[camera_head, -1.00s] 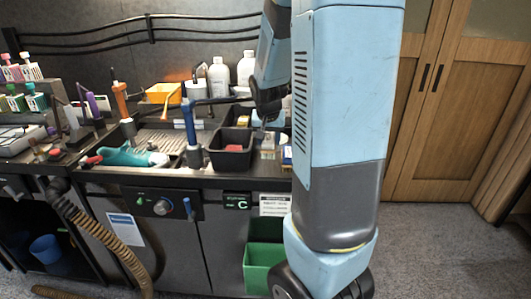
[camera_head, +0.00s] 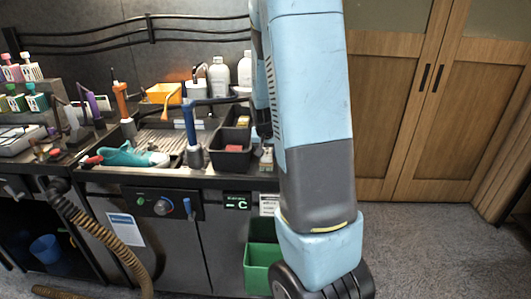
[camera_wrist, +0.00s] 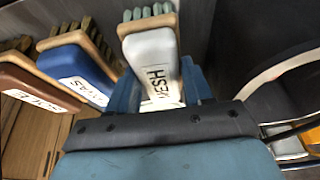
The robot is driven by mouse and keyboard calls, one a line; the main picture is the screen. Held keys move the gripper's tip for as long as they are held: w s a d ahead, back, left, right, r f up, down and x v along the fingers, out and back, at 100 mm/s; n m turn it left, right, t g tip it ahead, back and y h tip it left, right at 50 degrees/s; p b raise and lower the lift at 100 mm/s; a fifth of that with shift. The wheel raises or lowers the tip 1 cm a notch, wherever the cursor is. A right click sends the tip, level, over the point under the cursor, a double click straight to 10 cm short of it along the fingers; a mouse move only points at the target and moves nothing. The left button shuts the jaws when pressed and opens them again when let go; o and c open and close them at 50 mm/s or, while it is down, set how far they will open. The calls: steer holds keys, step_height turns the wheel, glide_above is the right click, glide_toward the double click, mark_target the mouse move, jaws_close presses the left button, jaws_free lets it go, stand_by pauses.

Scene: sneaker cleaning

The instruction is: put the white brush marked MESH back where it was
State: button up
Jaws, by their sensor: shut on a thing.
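The white brush marked MESH (camera_wrist: 153,62) is between the blue fingers of my gripper (camera_wrist: 158,88) in the wrist view. Its pale green bristles point toward the top of the picture. A blue brush (camera_wrist: 75,72) and a brown brush (camera_wrist: 38,85) stand in a row to its left, with small gaps between them. My gripper is shut on the white brush. Whether this brush touches a holder or the surface beyond cannot be told. In the head view my arm hides the brush and most of my gripper.
In the head view a black bin (camera_head: 231,158) with a red item stands on the counter left of my arm. A blue upright tool (camera_head: 190,130) and a teal sneaker (camera_head: 130,156) are further left. White bottles (camera_head: 219,77) stand behind. A green bin (camera_head: 262,258) is below.

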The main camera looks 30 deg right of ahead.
steer(key=o, duration=1.1)
steer(key=shift+f, duration=0.1)
steer(key=v, duration=1.2)
steer(key=s+a+r+n+t+y, duration=0.1)
steer(key=s+a+r+n, duration=0.2)
steer(key=s+a+r, duration=0.2)
steer(key=s+a+r+n+y, duration=0.1)
steer(key=s+a+r+n, duration=0.2)
steer(key=s+a+r, duration=0.3)
steer(key=s+a, duration=0.5)
steer(key=s, duration=0.5)
steer(key=shift+s+a+r+n+t+y, duration=0.2)
steer(key=shift+n+t+y, duration=0.1)
steer(key=shift+n+t, duration=0.1)
